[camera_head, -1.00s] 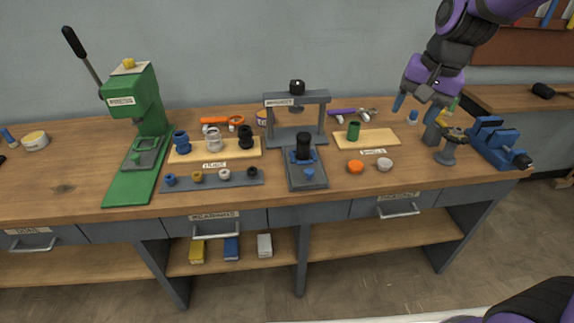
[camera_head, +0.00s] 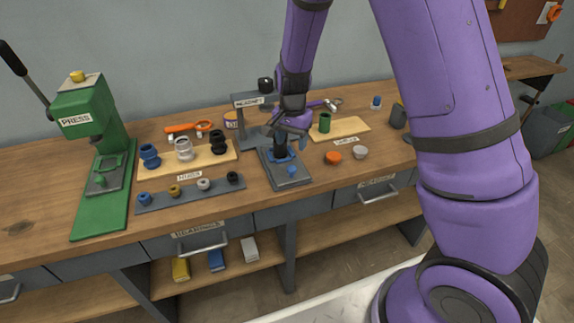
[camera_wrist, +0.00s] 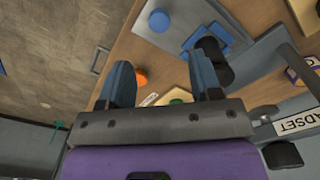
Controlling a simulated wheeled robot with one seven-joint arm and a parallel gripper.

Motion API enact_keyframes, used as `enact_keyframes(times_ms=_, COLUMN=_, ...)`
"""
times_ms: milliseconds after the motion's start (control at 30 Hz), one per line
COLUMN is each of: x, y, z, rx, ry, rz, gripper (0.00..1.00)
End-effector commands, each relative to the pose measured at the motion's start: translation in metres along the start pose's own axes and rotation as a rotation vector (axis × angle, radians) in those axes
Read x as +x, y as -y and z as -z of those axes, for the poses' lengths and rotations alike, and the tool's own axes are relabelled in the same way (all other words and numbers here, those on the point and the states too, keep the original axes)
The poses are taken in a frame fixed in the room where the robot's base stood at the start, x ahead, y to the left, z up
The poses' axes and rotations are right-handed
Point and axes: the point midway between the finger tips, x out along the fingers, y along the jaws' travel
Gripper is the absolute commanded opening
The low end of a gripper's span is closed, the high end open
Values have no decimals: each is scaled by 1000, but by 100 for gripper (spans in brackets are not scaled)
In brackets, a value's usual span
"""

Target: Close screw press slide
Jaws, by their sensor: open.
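The grey screw press labelled HEADSET (camera_head: 243,118) stands on the bench, partly hidden by my arm. Its flat slide (camera_head: 275,178) sticks out toward the bench's front edge. A small blue knob (camera_head: 292,170) is on the slide's front part; it also shows in the wrist view (camera_wrist: 159,20). Behind the knob are a blue holder (camera_wrist: 207,36) and a black cylinder (camera_wrist: 214,62). My gripper (camera_head: 288,140) is above the slide, with open, empty fingers. In the wrist view, my gripper (camera_wrist: 160,80) has the knob ahead of its fingers; contact with the cylinder cannot be told.
An orange cap (camera_head: 333,158) and a grey cap (camera_head: 361,153) lie right of the slide. A green cup (camera_head: 325,122) stands on a wooden board behind them. A grey strip (camera_head: 190,195) with several small parts lies left. The bench front by the slide is clear.

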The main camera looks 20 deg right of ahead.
Motion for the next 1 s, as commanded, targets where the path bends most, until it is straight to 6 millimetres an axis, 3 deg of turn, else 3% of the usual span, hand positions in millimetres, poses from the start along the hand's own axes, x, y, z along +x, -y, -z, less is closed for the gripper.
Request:
enact_keyframes(times_ms=300, x=56, y=-1, z=0, rx=1, ry=3, rz=-3, gripper=58)
enact_keyframes(times_ms=500, x=82, y=-1, z=0, rx=1, ry=2, rz=-2, gripper=58)
enact_keyframes(times_ms=967, x=94, y=0, z=0, rx=-1, ry=1, rz=1, gripper=58)
enact_keyframes(times_ms=1000, x=94, y=0, z=0, rx=-1, ry=1, rz=1, gripper=54)
